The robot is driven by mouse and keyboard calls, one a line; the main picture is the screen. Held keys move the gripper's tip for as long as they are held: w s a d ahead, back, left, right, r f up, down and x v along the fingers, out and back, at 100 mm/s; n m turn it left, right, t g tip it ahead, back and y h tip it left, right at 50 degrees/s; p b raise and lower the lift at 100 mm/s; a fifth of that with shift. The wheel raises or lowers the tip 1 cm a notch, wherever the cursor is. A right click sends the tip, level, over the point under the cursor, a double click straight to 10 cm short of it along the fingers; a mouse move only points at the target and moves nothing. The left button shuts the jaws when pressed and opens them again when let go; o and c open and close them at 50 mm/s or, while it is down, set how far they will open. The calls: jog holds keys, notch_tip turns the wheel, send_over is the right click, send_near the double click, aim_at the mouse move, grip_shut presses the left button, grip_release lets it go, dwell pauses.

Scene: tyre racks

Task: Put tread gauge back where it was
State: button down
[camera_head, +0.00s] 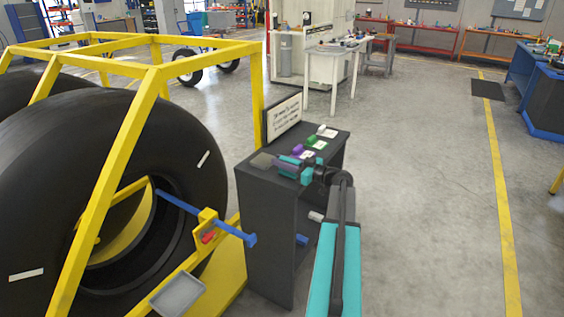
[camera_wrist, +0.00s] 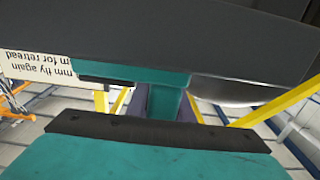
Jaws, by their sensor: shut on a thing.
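My gripper (camera_head: 292,168), with teal fingers, is low over the top of a dark grey cabinet (camera_head: 262,215), near its front edge. It is shut on a dark purple-grey thing (camera_head: 284,165), which I take to be the tread gauge. The fingers hide most of it, and I cannot tell whether it touches the cabinet top. In the wrist view a teal finger (camera_wrist: 165,100) crosses in front of purple-grey sides (camera_wrist: 206,110). A grey pad (camera_head: 262,160) lies on the top just left of the gripper.
Purple (camera_head: 297,151), green (camera_head: 312,141) and white (camera_head: 322,129) items with cards line the cabinet top behind. A lettered sign (camera_head: 284,118) stands along its left edge. A yellow rack (camera_head: 120,140) with a large tyre (camera_head: 195,130) stands close left.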

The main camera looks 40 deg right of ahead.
jog(key=shift+f, duration=0.1)
jog(key=c, duration=1.6)
grip_release()
jog(key=shift+o, duration=0.2)
jog(key=b+v, duration=0.1)
jog(key=v, duration=1.1)
